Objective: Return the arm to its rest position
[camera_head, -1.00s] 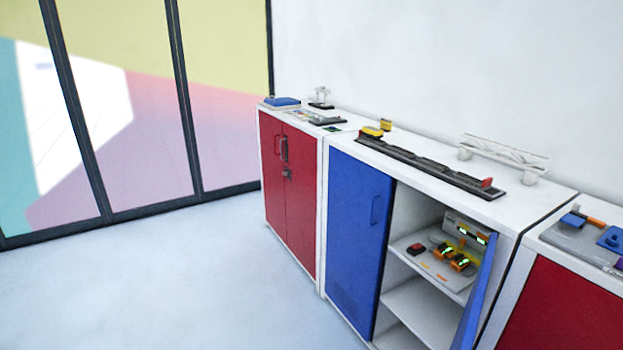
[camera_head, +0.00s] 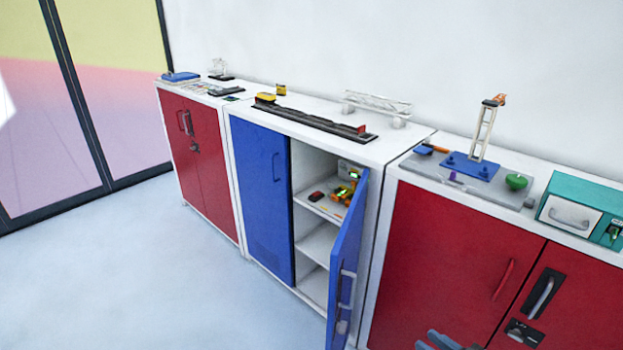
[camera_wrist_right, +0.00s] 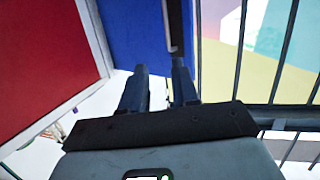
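My right gripper (camera_head: 442,341) shows only partly at the bottom edge of the head view, in front of the red cabinet on the right. In the right wrist view my right gripper (camera_wrist_right: 160,68) has its two dark fingers apart, with nothing seen between them. A blue door (camera_wrist_right: 135,35) with a dark handle lies beyond the fingertips there. My left gripper is in neither view.
The blue cabinet (camera_head: 262,200) has its right door (camera_head: 347,250) swung open into the room. Red cabinets stand on the left (camera_head: 205,160) and right (camera_head: 440,255). A crane model (camera_head: 483,130) stands on top. The floor (camera_head: 120,280) at left is clear.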

